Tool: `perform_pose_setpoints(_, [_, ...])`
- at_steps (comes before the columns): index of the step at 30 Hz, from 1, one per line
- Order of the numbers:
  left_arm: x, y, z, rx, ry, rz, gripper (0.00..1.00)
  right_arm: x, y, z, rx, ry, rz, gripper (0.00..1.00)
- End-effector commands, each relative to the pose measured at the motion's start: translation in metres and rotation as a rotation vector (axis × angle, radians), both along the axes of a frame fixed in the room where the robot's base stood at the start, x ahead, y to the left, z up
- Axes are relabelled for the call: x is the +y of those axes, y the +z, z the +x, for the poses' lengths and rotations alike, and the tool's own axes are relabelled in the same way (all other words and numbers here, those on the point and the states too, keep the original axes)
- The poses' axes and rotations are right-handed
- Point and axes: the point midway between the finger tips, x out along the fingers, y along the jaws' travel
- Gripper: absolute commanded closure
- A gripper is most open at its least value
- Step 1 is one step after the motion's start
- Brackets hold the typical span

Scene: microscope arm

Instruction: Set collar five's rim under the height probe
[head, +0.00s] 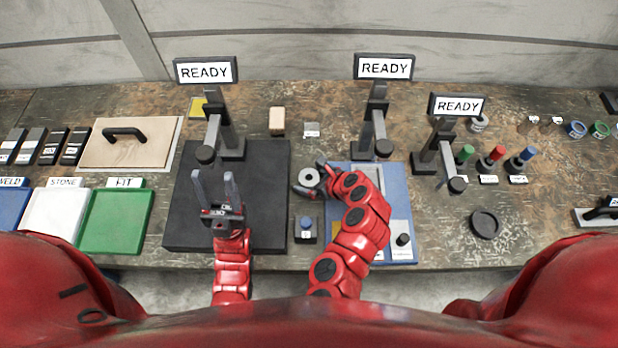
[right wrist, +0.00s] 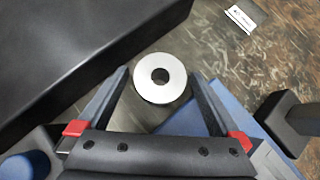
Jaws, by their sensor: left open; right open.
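A pale metal ring collar (head: 309,177) lies flat beside the right edge of the black pad; no number is readable on it. My right gripper (head: 314,179) is open around it, one finger on each side. In the right wrist view the collar (right wrist: 160,93) shows between the open fingers, with a gap on each side. My left gripper (head: 212,174) is open and empty above the black pad. Three post-mounted instruments stand behind, each with a READY sign: left (head: 206,154), middle (head: 383,148), right (head: 457,185). I cannot tell which is the height probe.
The black pad (head: 185,228) lies under my left gripper; a blue tray (head: 342,168) lies under my right arm. A blue-topped knob (head: 306,222) stands in front of the collar. Coloured trays are at left; coloured pegs, rings and a dark disc (head: 486,223) are at right.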

Motion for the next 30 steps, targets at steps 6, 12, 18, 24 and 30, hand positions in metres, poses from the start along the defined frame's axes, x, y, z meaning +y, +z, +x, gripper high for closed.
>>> perform_pose_setpoints(6, [0.0, 0.0039, 0.0, 0.0, 0.0, 0.0, 0.5, 0.0067, -0.0097, 0.0062, 0.002, 0.001, 0.001, 0.0])
perform_pose_setpoints(12, [0.0, 0.0036, 0.0, 0.0, 0.0, 0.0, 0.5, 0.0069, -0.0105, 0.0069, 0.001, -0.001, 0.001, 0.0])
perform_pose_setpoints(18, [0.0, 0.0035, 0.0, 0.0, 0.0, 0.0, 0.5, 0.0069, -0.0105, 0.0068, 0.001, -0.001, 0.0, 0.27])
perform_pose_setpoints(24, [0.0, 0.0035, 0.0001, 0.0, 0.0, 0.0, 0.5, 0.0069, -0.0105, 0.0067, 0.001, -0.001, 0.0, 0.63])
perform_pose_setpoints(30, [0.0, 0.0036, 0.0, 0.0, 0.0, 0.0, 0.5, 0.0069, -0.0105, 0.0067, 0.001, -0.001, 0.0, 0.99])
